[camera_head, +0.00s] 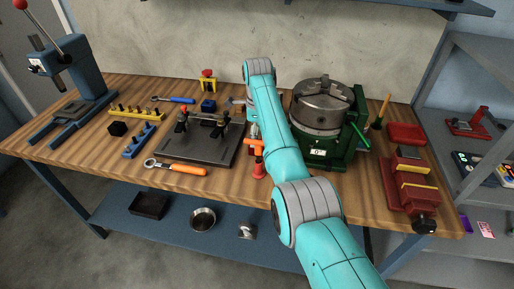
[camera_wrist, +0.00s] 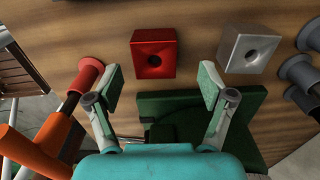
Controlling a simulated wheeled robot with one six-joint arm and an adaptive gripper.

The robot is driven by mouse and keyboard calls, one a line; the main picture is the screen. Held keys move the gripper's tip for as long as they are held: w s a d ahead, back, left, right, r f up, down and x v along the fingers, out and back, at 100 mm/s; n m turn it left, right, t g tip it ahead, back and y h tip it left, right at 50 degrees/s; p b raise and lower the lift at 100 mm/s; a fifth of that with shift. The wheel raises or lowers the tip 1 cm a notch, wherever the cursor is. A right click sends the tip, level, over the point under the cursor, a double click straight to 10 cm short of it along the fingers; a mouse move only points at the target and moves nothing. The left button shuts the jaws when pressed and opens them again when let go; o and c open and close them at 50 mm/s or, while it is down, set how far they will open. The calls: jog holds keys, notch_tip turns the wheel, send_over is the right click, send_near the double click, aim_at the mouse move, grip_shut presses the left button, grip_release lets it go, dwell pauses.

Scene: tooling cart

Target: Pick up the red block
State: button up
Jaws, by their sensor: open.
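The red block (camera_wrist: 153,53) is a small cube with a round dark hole in its upper face. It sits on the wooden bench top in the wrist view, beyond my fingertips and roughly centred between them. My gripper (camera_wrist: 161,83) is open and empty, with one finger to each side below the block in the picture. I see no contact between fingers and block. I cannot make out the red block in the head view, where my arm covers part of the bench.
A silver block (camera_wrist: 248,50) with a hole stands close right of the red one. An orange tool with a red cylinder (camera_wrist: 85,75) is at left. The green-based chuck (camera_head: 320,105), a black fixture plate (camera_head: 205,145) and a red vise (camera_head: 410,185) crowd the bench (camera_head: 105,170).

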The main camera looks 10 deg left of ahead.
jog(key=f, duration=0.4)
jog(key=shift+s+f, duration=0.3)
jog(key=shift+f, duration=0.05)
jog(key=c, duration=1.4)
